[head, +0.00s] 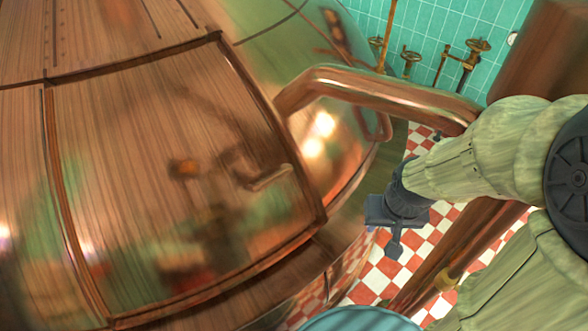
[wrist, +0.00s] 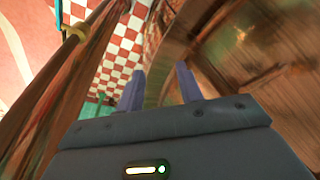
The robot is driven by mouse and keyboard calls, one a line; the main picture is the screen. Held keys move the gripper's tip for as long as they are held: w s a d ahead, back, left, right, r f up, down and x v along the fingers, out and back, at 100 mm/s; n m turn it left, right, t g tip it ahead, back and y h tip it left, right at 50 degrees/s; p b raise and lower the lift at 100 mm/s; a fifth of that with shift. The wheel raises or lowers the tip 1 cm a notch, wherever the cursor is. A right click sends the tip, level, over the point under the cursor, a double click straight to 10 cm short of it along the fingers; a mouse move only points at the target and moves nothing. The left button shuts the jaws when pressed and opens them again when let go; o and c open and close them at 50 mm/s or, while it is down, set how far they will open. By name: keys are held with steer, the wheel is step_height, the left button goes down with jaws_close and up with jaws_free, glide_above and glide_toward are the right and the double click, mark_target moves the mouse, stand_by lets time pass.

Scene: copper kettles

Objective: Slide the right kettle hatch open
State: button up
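The copper kettle (head: 345,160) fills the left of the head view, and its curved side shows at the right of the wrist view (wrist: 265,70). Its hatch (head: 120,170) is a large, shiny, wood-grained copper panel within darker raised strips, with no opening visible. A small bar handle (head: 265,178) sits near the hatch's right edge. My gripper (head: 390,222) is to the right of the kettle, apart from the handle. In the wrist view its two fingers (wrist: 160,85) stand apart with nothing between them. The handle cannot be made out in the wrist view.
A thick copper pipe (head: 390,85) arches from the kettle above my gripper. Another brown pipe (head: 465,255) runs diagonally behind my arm. Red and white checked floor (head: 385,270) lies below. Brass valves (head: 470,55) stand by the teal tiled wall (head: 440,22).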

steer(key=shift+d, duration=0.2)
steer(key=shift+o, duration=0.5)
step_height(320, 180, up, 6)
steer(key=r+m+y+p, duration=0.1)
steer(key=m+y, duration=0.1)
steer(key=m, duration=0.7)
glide_above(276, 175)
steer(key=s+d, duration=0.3)
steer(key=shift+s+d+f+g, duration=0.15)
steer(key=shift+s+f+g, duration=0.05)
steer(key=shift+g, duration=0.1)
steer(key=shift+f, duration=0.15)
steer(key=p+x, duration=0.5)
steer(key=x, duration=1.2)
steer(key=shift+w+f, duration=0.1)
